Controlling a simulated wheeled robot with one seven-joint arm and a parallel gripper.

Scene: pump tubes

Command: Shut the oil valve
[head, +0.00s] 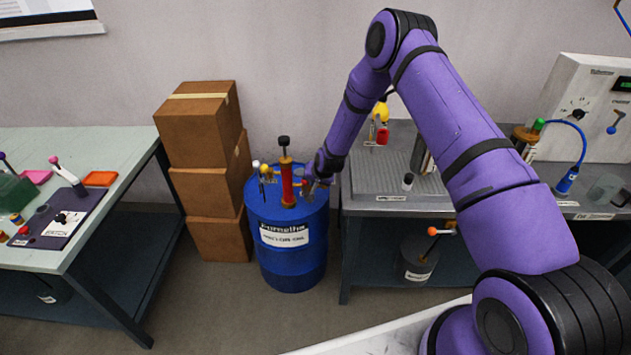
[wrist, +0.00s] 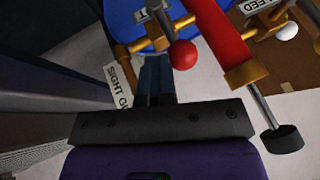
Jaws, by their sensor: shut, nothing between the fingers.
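A blue drum (head: 292,245) carries a pump with a red body (head: 287,182) and a black knob on top; the pump also shows in the wrist view (wrist: 216,32). Brass pipes branch from it. One has a lever with a red ball (wrist: 183,54); another side has a white ball (wrist: 287,31). I cannot tell which is the oil valve, as the labels are partly cut off. My gripper (head: 310,186) is at the right of the pump above the drum. Its fingers (wrist: 156,68) are shut and empty, just left of and below the red ball in the wrist view, with no clear contact.
Stacked cardboard boxes (head: 205,160) stand behind and left of the drum. A table (head: 100,150) with small items is at the left. A grey bench (head: 360,196) with equipment stands close to the drum's right. Floor is clear in front of the drum.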

